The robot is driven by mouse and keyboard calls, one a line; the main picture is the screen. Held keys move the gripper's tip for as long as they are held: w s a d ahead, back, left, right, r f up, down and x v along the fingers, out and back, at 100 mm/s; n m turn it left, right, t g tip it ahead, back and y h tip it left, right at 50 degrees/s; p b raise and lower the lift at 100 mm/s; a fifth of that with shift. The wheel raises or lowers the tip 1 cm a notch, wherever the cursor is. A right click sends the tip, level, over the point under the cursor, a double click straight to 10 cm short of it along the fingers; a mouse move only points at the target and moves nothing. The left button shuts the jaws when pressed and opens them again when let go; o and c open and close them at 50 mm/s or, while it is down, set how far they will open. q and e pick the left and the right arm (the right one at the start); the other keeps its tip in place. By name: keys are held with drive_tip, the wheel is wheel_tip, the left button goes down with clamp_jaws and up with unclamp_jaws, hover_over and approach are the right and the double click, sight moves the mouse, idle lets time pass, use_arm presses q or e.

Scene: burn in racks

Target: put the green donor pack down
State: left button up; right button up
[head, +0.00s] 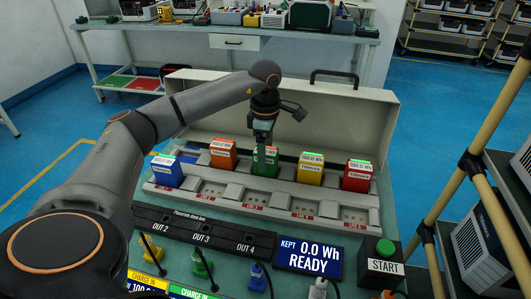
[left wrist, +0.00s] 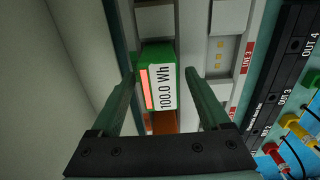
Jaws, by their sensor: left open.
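The green donor pack (head: 271,168) stands upright in the middle of the row of coloured packs on the pale rack. In the left wrist view the green pack (left wrist: 152,55) shows a label reading 100.0 Wh. My left gripper (head: 264,150) is above and around it, pointing down. In the left wrist view my left gripper (left wrist: 162,72) is open, with one finger on each side of the pack and a gap visible on the right side. My right gripper is in neither view.
Blue (head: 167,171), orange (head: 223,154), yellow (head: 311,169) and red (head: 357,176) packs stand beside the green one. Empty numbered bays (head: 268,195) lie in front. A display (head: 308,257) reads KEPT 0.0 Wh READY. A START button (head: 385,250) and cabled plugs are nearer.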

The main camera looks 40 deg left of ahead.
use_arm(q)
drive_tip(key=shift+r, duration=0.1)
wheel_tip(320, 180, up, 12)
drive_tip(key=p, duration=0.1)
idle(0.4)
idle(1.0)
